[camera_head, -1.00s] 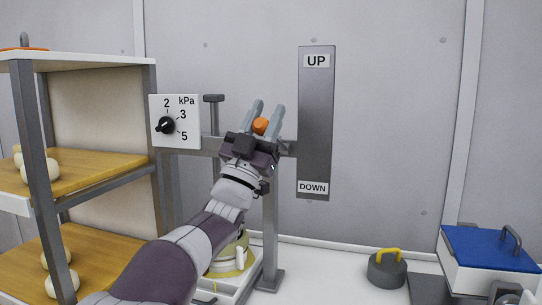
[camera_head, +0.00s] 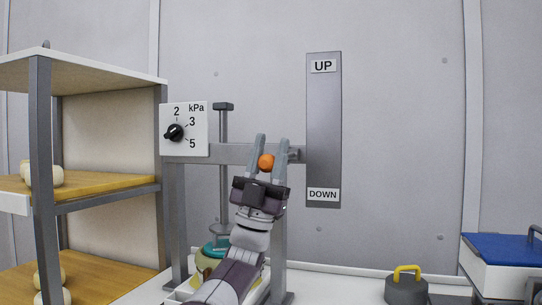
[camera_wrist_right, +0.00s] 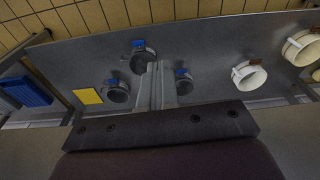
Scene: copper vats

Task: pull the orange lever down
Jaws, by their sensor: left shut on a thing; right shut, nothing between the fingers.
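The orange lever's round knob (camera_head: 266,161) sits in front of the grey beam, left of the upright plate (camera_head: 323,130) marked UP at its top and DOWN at its bottom. The knob is a little above the height of the DOWN label. My left gripper (camera_head: 270,142) points upward and is shut on the knob, one finger on each side. The rest of the lever is hidden behind the gripper. My right gripper (camera_wrist_right: 157,88) shows in the right wrist view, its fingers together and empty, away from the lever.
A dial panel (camera_head: 184,129) marked kPa is left of the gripper. A shelf (camera_head: 105,190) with pale round things stands at the left. A dark weight with a yellow handle (camera_head: 407,289) and a blue-lidded box (camera_head: 505,258) are at the lower right.

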